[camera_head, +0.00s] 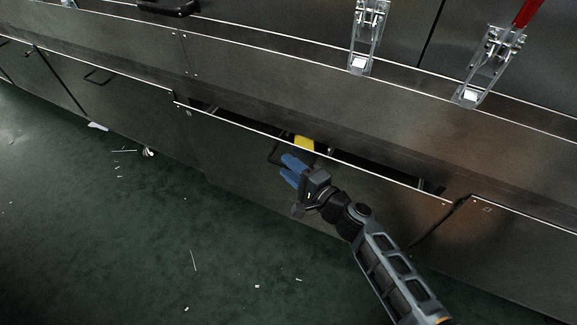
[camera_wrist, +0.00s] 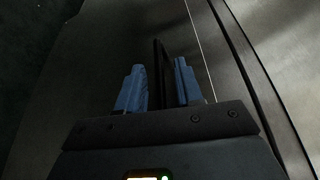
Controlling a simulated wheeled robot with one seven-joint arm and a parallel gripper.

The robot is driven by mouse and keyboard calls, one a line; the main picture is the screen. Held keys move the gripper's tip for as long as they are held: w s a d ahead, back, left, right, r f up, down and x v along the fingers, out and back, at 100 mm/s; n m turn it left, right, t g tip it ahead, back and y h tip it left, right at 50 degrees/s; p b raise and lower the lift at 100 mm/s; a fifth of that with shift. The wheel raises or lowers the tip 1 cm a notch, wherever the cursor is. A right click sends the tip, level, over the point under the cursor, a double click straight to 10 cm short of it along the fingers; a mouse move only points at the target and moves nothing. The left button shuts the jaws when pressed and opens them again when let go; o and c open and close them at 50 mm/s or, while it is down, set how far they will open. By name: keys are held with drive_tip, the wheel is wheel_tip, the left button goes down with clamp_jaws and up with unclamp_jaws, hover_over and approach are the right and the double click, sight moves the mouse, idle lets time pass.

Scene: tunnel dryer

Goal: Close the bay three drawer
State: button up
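The open drawer (camera_head: 225,150), a wide dark metal front, stands out a little from the dryer, with a narrow dark gap along its top edge. I take it as the bay three drawer; no label is readable. Its black handle (camera_head: 274,152) is partly behind my gripper (camera_head: 291,169). In the wrist view, the blue fingers of my gripper (camera_wrist: 159,85) are apart, with the black handle bar (camera_wrist: 158,60) between them. Gaps show on both sides of the bar. The drawer front (camera_wrist: 95,65) and its bright top edge also show there.
A yellow object (camera_head: 304,143) shows inside the drawer gap. Closed neighbouring fronts flank the drawer on the left (camera_head: 110,95) and right (camera_head: 510,240). Metal toggle clamps (camera_head: 486,68) sit above. The green floor (camera_head: 110,230) is open, with small white scraps scattered on it.

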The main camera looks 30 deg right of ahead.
sight(303, 161)
drive_tip(key=shift+w+a, duration=0.15)
drive_tip(key=shift+w, duration=0.2)
drive_tip(key=shift+c, duration=0.4)
clamp_jaws()
drive_tip(key=shift+w+d+b, duration=0.2)
drive_tip(key=shift+w+d, duration=0.45)
drive_tip(key=shift+d, duration=0.25)
drive_tip(key=shift+w+d+b, duration=0.15)
drive_tip(key=shift+w+d, duration=0.45)
drive_tip(key=shift+d, duration=0.3)
